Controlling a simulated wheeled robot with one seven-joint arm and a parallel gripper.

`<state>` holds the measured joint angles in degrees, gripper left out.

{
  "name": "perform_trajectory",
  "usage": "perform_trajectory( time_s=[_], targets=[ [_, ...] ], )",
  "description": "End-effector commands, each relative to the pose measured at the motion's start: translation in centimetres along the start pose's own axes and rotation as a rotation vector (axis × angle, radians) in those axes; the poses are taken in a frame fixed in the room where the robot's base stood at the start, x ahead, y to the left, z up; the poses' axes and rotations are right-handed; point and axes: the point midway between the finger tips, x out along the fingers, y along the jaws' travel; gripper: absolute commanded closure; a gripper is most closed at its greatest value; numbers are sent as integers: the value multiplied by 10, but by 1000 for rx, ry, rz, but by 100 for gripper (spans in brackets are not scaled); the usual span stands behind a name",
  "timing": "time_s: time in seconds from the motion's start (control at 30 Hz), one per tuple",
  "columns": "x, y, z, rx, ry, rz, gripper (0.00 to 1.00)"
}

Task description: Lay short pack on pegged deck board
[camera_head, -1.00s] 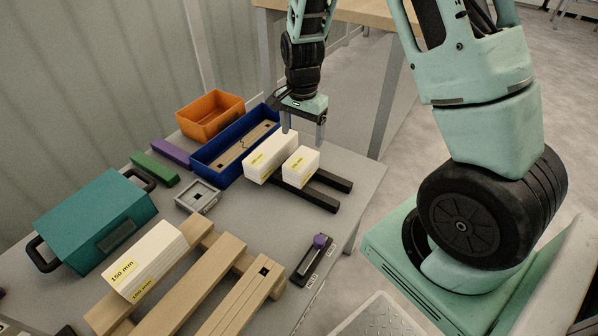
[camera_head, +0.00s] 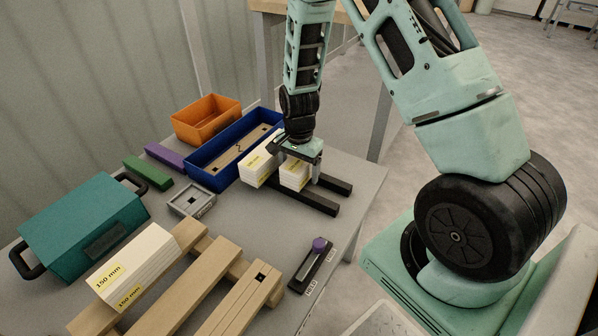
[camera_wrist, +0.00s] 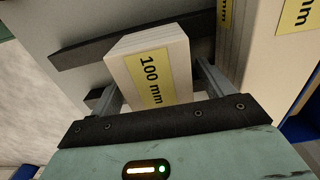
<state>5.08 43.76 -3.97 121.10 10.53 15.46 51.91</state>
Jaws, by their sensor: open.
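The short pack, a white block with a yellow 100 mm label, stands on dark rails; it shows in the head view (camera_head: 294,172) and large in the wrist view (camera_wrist: 150,72). My gripper (camera_head: 297,172) is down over it, open, with one finger on each side in the wrist view (camera_wrist: 160,92). I cannot tell whether either finger touches it. A longer white pack (camera_head: 257,168) stands close beside it, also in the wrist view (camera_wrist: 245,50). A wooden deck board with a dark square mark (camera_head: 238,302) lies on the pallet-like frame at front.
A 150 mm pack (camera_head: 140,265) lies on the frame's left board. A blue bin (camera_head: 213,180) holds another wooden board. An orange bin (camera_head: 205,120), teal case (camera_head: 80,225), grey square fixture (camera_head: 190,201) and purple-knobbed device (camera_head: 312,266) are around. Bare table lies between fixture and rails.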

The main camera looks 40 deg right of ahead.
Motion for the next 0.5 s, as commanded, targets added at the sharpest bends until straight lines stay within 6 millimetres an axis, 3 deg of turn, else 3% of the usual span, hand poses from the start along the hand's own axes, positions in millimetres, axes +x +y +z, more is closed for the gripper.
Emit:
perform_trajectory(
  time_s=[0.13, 0.17, 0.33, 0.5],
  targets=[
    [-1, 0, 0, 0, 0, -1, 20],
    [-1, 0, 0, 0, 0, -1, 26],
    [-1, 0, 0, 0, 0, 0, 73],
    [-1, 0, 0, 0, 1, -1, 75]
  ],
)
